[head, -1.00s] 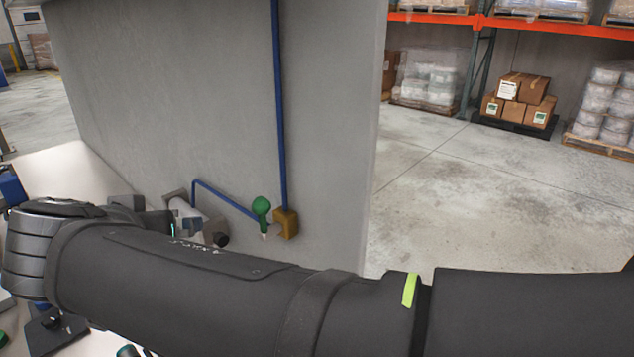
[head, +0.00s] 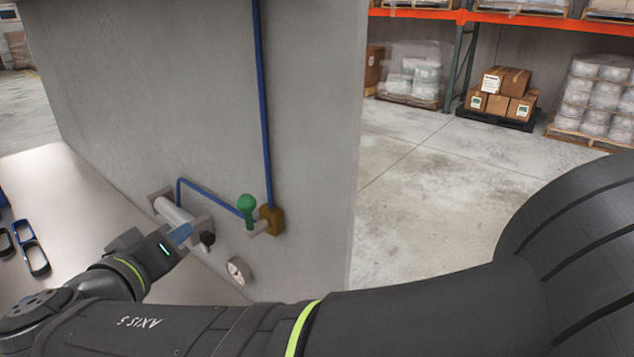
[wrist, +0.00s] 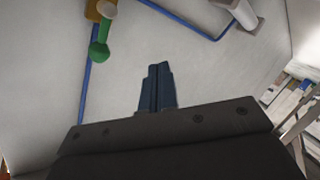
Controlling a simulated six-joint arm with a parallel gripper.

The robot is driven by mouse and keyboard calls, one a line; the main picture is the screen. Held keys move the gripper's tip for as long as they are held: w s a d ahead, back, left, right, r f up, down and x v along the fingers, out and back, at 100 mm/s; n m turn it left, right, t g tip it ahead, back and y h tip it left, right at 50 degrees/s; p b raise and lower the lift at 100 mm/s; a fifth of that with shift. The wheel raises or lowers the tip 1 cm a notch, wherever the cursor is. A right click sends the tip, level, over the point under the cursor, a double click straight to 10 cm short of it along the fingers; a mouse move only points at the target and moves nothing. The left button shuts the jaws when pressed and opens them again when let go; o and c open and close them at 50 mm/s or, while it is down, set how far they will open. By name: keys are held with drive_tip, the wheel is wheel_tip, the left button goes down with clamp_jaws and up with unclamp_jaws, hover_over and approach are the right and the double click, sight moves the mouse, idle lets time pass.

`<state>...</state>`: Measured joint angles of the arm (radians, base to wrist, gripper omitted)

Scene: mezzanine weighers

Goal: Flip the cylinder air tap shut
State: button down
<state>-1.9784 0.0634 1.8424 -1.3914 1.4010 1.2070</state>
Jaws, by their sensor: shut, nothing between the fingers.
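The air tap has a brass block (head: 271,221) on the grey wall, with a pale stub and a green knobbed handle (head: 247,204) standing upright. The wrist view also shows the green handle (wrist: 99,50) at upper left, by the brass block (wrist: 101,10). A pale cylinder (head: 178,212) with a black end knob lies along the wall, left of the tap. A blue pipe links them. My gripper (head: 184,234) is shut and empty, in front of the cylinder and left of and below the tap. Its blue fingers (wrist: 157,68) are together, apart from the handle.
A round gauge (head: 239,270) sits on the wall below the tap. A blue pipe (head: 264,130) runs up the wall from the brass block. A pale table (head: 75,195) holds blue and dark loops (head: 35,259) at left. Racking and pallets stand far behind.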

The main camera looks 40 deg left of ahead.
drive_tip(key=d+n+t, duration=0.1)
drive_tip(key=t, duration=0.1)
drive_tip(key=s+d+r+n+t+y, duration=0.1)
drive_tip(key=d+r+n+t, duration=0.1)
drive_tip(key=t, duration=0.1)
drive_tip(key=shift+s+n+t+y, duration=0.25)
drive_tip(key=shift+n+t+y, duration=0.05)
drive_tip(key=shift+y, duration=0.1)
drive_tip(key=shift+w+a, duration=0.1)
drive_tip(key=shift+w, duration=0.05)
drive_tip(key=x, duration=1)
drive_tip(key=d, duration=0.1)
drive_tip(key=d+f, duration=0.2)
drive_tip(key=shift+w+d, duration=0.2)
drive_tip(key=shift+w, duration=0.05)
